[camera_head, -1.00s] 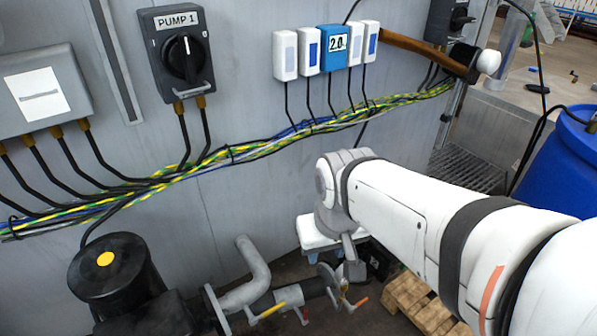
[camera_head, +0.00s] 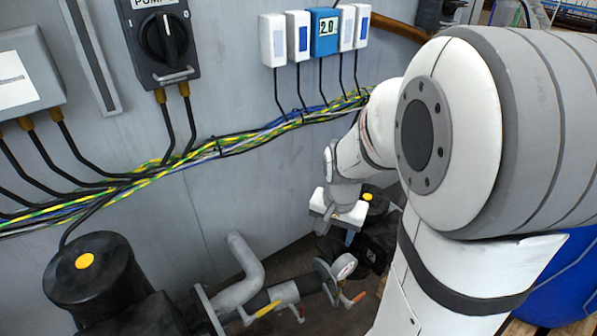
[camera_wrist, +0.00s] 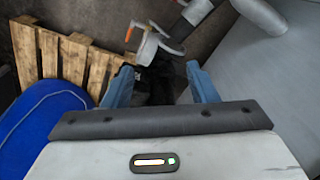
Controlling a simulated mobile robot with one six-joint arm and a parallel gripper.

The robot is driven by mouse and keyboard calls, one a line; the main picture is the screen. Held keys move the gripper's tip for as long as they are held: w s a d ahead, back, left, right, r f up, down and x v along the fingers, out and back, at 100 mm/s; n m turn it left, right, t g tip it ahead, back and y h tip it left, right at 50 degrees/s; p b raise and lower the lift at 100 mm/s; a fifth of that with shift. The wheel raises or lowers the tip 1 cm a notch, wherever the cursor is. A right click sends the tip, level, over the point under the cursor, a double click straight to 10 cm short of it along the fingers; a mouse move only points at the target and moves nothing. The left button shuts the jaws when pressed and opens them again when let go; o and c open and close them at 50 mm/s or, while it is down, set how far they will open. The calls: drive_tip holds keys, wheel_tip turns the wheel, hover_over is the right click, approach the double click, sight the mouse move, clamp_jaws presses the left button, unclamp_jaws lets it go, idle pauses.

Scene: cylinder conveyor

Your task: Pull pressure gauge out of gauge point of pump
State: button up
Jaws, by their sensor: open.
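The pressure gauge (camera_head: 344,267) shows as a small round pale-faced dial on the pipework at the lower middle of the head view. A black pump motor (camera_head: 92,285) with a yellow cap dot stands at lower left. The gauge point itself is too small to make out.
Grey pipe (camera_head: 248,270) with yellow (camera_head: 268,309) and orange valve handles runs beside the gauge. Another black motor (camera_head: 378,240) stands close behind my gripper. A grey wall with cables is at the back. A wooden pallet (camera_wrist: 62,62) and blue barrel (camera_wrist: 45,125) lie left in the wrist view.

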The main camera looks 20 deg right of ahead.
sight(344, 266)
drive_tip(key=w+d+f+m, duration=0.1)
drive_tip(key=d+f+m, duration=0.1)
drive_tip(key=f, duration=0.2)
drive_tip(key=w+d+f+m+b, duration=0.1)
drive_tip(key=f+m, duration=0.1)
drive_tip(key=f, duration=0.2)
drive_tip(key=w+d+f+m+g+b, duration=0.1)
drive_tip(key=d+f, duration=0.1)
drive_tip(key=f, duration=0.2)
drive_tip(key=shift+d+f+m, duration=0.35)
drive_tip(key=shift+m, duration=0.05)
wheel_tip(344, 266, down, 8)
drive_tip(key=shift+d+f+b, duration=0.1)
drive_tip(key=shift+b, duration=0.3)
clamp_jaws()
